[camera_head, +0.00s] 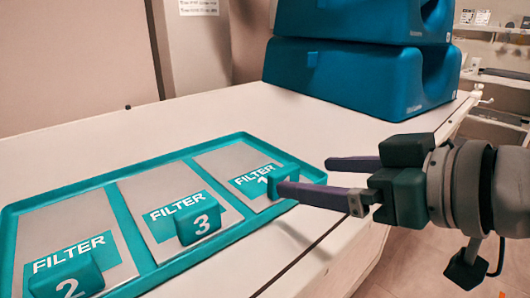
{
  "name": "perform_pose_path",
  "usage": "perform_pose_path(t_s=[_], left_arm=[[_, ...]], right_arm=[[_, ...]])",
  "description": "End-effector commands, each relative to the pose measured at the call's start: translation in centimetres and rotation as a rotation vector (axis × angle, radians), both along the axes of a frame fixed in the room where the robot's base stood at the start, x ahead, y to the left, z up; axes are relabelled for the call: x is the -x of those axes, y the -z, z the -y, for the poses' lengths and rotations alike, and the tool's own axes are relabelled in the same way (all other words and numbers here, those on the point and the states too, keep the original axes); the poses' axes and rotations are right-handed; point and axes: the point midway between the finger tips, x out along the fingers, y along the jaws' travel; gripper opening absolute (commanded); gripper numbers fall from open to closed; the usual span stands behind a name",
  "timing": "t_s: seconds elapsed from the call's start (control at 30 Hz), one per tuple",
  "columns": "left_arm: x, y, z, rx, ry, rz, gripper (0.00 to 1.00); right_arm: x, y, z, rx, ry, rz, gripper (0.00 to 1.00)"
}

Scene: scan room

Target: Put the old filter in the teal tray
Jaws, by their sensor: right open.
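The teal tray (135,180) lies on the white table and has three compartments. Each compartment holds a grey panel with a teal "FILTER" label and a raised teal block bearing a number. The left block (70,276) reads 2 and the middle block (197,217) reads 3. The right block (282,174) appears to read 1, partly hidden. Nothing marks which filter is old. My right gripper (304,177) is open at the tray's right end. Its nearer fingertip overlaps block 1 in the view; I cannot tell whether they touch. My left gripper is out of view.
Large teal padded blocks (355,82) are stacked at the back of the table (240,107). The table's right edge runs close under my right gripper. Bare table lies between the tray and the stack. Shelves (497,78) stand at the far right.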

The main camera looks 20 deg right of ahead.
Motion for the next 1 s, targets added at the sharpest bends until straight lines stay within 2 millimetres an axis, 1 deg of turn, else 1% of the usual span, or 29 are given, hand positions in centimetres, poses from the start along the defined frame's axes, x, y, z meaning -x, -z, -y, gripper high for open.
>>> perform_pose_path(t_s=[0.03, 0.2, 0.4, 0.47, 0.57, 0.67, 0.7, 0.77, 0.8, 0.9, 1.0], left_arm=[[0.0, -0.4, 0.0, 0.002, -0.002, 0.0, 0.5], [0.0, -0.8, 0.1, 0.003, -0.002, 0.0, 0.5], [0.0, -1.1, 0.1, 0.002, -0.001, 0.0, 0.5], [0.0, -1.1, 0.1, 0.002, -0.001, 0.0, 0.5], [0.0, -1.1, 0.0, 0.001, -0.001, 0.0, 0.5], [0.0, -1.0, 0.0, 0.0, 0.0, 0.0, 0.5], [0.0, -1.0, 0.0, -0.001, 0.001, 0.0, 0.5], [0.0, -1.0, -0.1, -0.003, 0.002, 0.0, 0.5], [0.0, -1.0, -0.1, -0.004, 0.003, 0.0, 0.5], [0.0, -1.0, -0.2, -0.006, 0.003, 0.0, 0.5], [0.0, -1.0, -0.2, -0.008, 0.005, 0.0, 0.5]], right_arm=[[0.9, -0.4, 0.2, 0.0, -0.001, -0.004, 0.92], [3.0, -1.3, 0.9, -0.002, 0.001, -0.004, 0.92], [4.2, -1.8, 1.3, -0.001, 0.001, -0.002, 0.92], [4.5, -1.6, 1.4, 0.005, 0.012, -0.014, 0.92], [5.5, 0.2, 1.8, 0.042, 0.065, -0.091, 0.92], [7.5, 3.2, 2.1, 0.103, 0.132, -0.24, 0.92], [8.6, 4.4, 2.1, 0.126, 0.152, -0.31, 0.92], [10.5, 6.1, 1.8, 0.158, 0.173, -0.422, 0.92], [11.9, 7.0, 1.4, 0.174, 0.179, -0.5, 0.92], [15.3, 8.7, 0.4, 0.205, 0.17, -0.674, 0.92], [17.6, 9.4, -0.6, 0.219, 0.147, -0.787, 0.92]])
